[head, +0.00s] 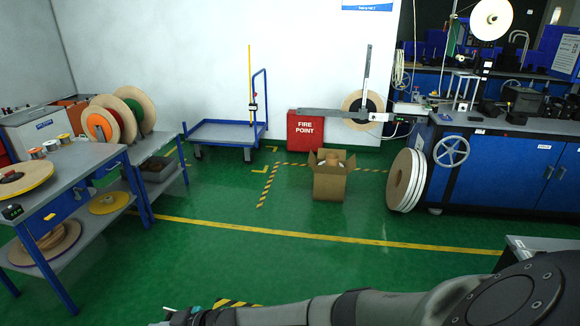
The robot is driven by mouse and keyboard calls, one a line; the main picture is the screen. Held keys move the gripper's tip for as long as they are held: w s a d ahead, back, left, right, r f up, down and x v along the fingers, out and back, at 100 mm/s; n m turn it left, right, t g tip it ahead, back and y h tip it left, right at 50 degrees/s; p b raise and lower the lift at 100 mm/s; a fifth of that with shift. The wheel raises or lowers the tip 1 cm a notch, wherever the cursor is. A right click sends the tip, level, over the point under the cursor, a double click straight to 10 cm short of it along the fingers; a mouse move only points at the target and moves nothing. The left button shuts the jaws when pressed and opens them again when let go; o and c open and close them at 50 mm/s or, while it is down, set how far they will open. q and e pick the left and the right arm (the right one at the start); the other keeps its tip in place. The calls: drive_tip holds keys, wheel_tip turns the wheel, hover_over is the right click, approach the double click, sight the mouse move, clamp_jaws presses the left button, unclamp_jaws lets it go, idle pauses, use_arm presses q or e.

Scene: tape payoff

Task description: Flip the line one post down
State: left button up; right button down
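The payoff reel (352,103) is mounted at the back wall, with a grey upright bar (367,70) and a long grey horizontal arm (335,114) in front of it. A thin pale line hangs near the bench at upper right; its path and any posts are too small to tell. A large white reel (491,18) is at the top right. My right arm crosses the bottom from the right, and its gripper (168,316) is at the lower edge, partly cut off, far from the reel. Its finger opening does not show. My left gripper is not in view.
A blue bench (500,165) with a handwheel (451,152) stands right. A reel (406,180) and an open carton (329,180) stand on the floor. A blue trolley (222,133) and red fire point box (305,130) are behind. A reel table (75,170) is left. The middle green floor is clear.

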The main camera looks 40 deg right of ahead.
drive_tip(key=shift+s+f, duration=0.1)
drive_tip(key=shift+f, duration=0.4)
drive_tip(key=shift+s+f, duration=0.3)
drive_tip(key=shift+f, duration=0.1)
drive_tip(key=shift+s+f, duration=0.1)
drive_tip(key=shift+a, duration=0.1)
drive_tip(key=r+p, duration=0.1)
drive_tip(key=r, duration=0.1)
drive_tip(key=r+p, duration=0.3)
drive_tip(key=r, duration=0.1)
drive_tip(key=shift+w+p, duration=0.3)
drive_tip(key=s+d+r+p, duration=0.2)
drive_tip(key=s+d+r, duration=0.3)
drive_tip(key=s+r, duration=0.1)
